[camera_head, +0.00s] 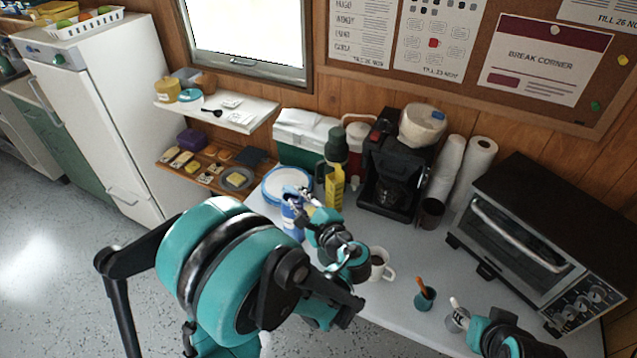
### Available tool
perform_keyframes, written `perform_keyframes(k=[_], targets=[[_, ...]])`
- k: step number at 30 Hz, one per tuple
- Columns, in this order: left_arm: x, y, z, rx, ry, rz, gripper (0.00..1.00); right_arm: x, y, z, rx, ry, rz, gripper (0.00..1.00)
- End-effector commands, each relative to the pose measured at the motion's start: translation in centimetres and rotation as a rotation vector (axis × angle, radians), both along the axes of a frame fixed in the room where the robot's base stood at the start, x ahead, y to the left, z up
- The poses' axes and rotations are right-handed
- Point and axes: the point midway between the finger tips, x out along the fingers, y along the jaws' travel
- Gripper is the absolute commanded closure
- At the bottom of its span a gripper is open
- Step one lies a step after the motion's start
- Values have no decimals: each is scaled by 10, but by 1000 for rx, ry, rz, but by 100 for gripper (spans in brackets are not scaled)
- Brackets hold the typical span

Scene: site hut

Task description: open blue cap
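A blue and white container (291,222) stands on the grey table in front of a white tub with a blue rim (287,182). My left gripper (299,196) is at the top of the blue container. Its fingers overlap the container's top, so I cannot tell whether they are closed on it or just beside it. No separate blue cap can be made out there. Part of my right arm (505,338) shows at the lower right; its fingers are not clear.

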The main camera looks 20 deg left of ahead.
Motion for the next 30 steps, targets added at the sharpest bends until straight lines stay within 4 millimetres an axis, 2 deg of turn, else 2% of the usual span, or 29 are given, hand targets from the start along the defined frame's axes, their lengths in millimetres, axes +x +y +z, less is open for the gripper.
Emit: perform_keyframes(k=[2,5,18,29,30], targets=[[-13,4,-10,-24,13,39,76,0,0,-2,0,0,0,60],[-15,11,-15,-35,20,61,76,0,0,-4,0,0,0,60],[22,62,-28,-33,18,59,76,0,0,-20,0,0,0,60],[27,67,-28,-32,18,55,76,0,0,-20,0,0,0,60],[27,67,-28,-32,18,55,84,0,0,-20,0,0,0,60]])
